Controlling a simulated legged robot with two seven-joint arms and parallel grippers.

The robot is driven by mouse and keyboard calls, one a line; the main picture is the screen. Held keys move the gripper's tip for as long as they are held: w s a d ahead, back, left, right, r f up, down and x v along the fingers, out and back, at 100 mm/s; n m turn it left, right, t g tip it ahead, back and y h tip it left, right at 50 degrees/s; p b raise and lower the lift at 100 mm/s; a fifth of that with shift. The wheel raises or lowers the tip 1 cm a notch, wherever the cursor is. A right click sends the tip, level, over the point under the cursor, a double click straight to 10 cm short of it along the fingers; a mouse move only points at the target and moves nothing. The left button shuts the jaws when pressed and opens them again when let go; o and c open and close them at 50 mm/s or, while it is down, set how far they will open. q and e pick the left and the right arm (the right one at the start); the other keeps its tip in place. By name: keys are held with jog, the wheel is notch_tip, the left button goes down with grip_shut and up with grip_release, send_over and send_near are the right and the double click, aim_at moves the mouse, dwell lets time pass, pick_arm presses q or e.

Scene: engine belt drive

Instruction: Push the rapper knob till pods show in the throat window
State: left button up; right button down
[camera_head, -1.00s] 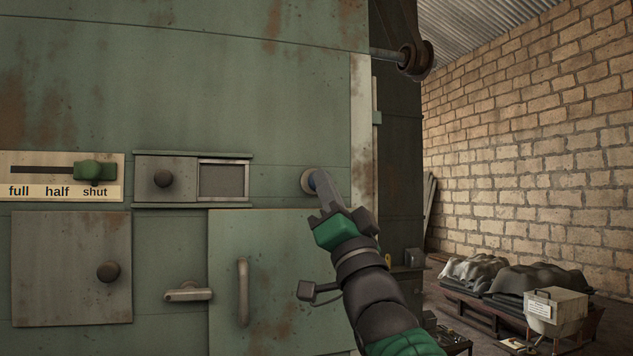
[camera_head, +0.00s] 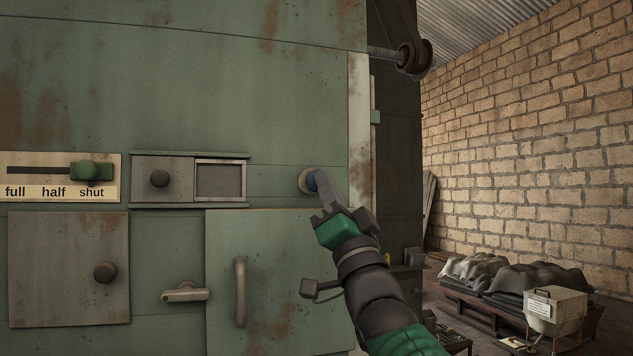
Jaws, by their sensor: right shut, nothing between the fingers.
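The throat window (camera_head: 220,181) is a pale-framed rectangle to the left of the knob. It shows plain grey, and no pods can be made out in it. My left gripper is not in view.
A slider (camera_head: 91,172) stands at "shut" on its label plate. Below are a square hatch (camera_head: 60,270), a lever (camera_head: 185,292) and a door handle (camera_head: 240,290). Covered sacks (camera_head: 520,278) and a pale box (camera_head: 555,308) lie right.

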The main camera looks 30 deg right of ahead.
jog(key=shift+w+d, duration=0.2)
jog(key=shift+d, duration=0.05)
jog(key=shift+w+d+p, duration=0.2)
jog(key=shift+w+p, duration=0.15)
jog(key=shift+w, duration=0.5)
dwell(1.1)
jog(key=s+b, duration=0.1)
jog(key=s+a+b, duration=0.1)
jog(key=b, duration=0.1)
jog(key=shift+s+a+f, duration=0.1)
jog(key=shift+s+a, duration=0.05)
jog(key=shift+s, duration=0.15)
jog(key=shift+s, duration=0.1)
